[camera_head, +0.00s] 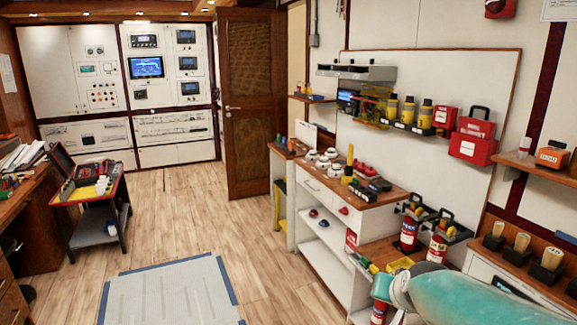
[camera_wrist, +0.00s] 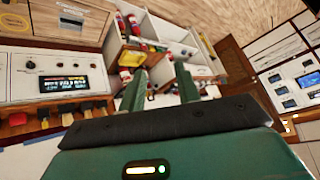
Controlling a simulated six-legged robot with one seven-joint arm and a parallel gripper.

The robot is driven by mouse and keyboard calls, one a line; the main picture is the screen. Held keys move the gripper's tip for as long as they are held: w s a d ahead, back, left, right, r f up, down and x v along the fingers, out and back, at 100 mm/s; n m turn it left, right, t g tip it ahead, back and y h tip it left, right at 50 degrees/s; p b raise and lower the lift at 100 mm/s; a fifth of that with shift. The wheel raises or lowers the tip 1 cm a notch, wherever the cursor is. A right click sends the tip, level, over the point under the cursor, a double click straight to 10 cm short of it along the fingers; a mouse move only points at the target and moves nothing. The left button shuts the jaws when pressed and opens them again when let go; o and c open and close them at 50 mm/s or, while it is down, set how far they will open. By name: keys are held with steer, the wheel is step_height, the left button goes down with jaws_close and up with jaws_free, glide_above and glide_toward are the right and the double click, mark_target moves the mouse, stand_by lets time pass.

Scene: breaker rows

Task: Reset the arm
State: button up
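In the wrist view my gripper (camera_wrist: 160,82) shows its two green fingers apart, with nothing between them. The dark bar and green housing of my gripper fill the bottom of that view. In the head view my teal arm enters from the lower right corner, in front of the white cabinet. My fingers cannot be made out clearly there. The wrist view is tilted and looks past the fingers toward white shelves (camera_wrist: 190,40) and the floor.
A workbench (camera_head: 375,205) and red fire extinguishers (camera_head: 409,232) stand close to my arm. A tool cart (camera_head: 95,205) is at left, breaker panels (camera_head: 145,90) and a wooden door (camera_head: 248,100) at the back. The wooden floor (camera_head: 190,215) in the middle is clear, with a taped mat (camera_head: 170,290).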

steer(key=s+a+r+n+g, duration=0.1)
steer(key=s+a+n, duration=0.1)
steer(key=s, duration=0.7)
steer(key=s+a+r+n+g, duration=0.1)
steer(key=s+a+r+n, duration=0.1)
steer(key=s, duration=0.8)
steer(key=shift+a+g, duration=0.3)
steer(key=shift+a, duration=0.55)
